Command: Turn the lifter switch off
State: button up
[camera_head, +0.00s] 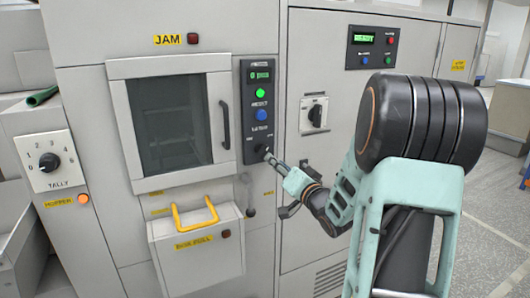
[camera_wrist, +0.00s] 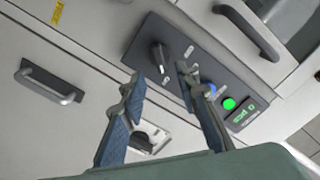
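The lifter switch is a black rotary knob (camera_head: 261,149) at the bottom of a dark control panel (camera_head: 250,90), below a blue button. In the wrist view the knob (camera_wrist: 159,57) stands out from the panel, with small light markings beside it that are too small to read surely. Its exact setting is hard to tell. My gripper (camera_head: 268,158) is close to the knob in the head view and partly covers the panel's lower end. In the wrist view my gripper (camera_wrist: 157,78) has its two fingers spread, with the knob beyond the gap between the tips. Nothing is held.
The panel also has a lit green button (camera_head: 260,93) and a blue button (camera_head: 261,115). A window door with a dark handle (camera_head: 225,125) is to the left. A white plate with another black knob (camera_head: 316,115) is to the right. A yellow-handled bin (camera_head: 195,213) is below.

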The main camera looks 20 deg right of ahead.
aim_at(265, 153)
jog(key=w+p, duration=0.1)
jog(key=w, duration=0.7)
jog(key=shift+w+a, duration=0.15)
jog(key=shift+w, duration=0.25)
jog(key=shift+c, duration=0.6)
grip_shut()
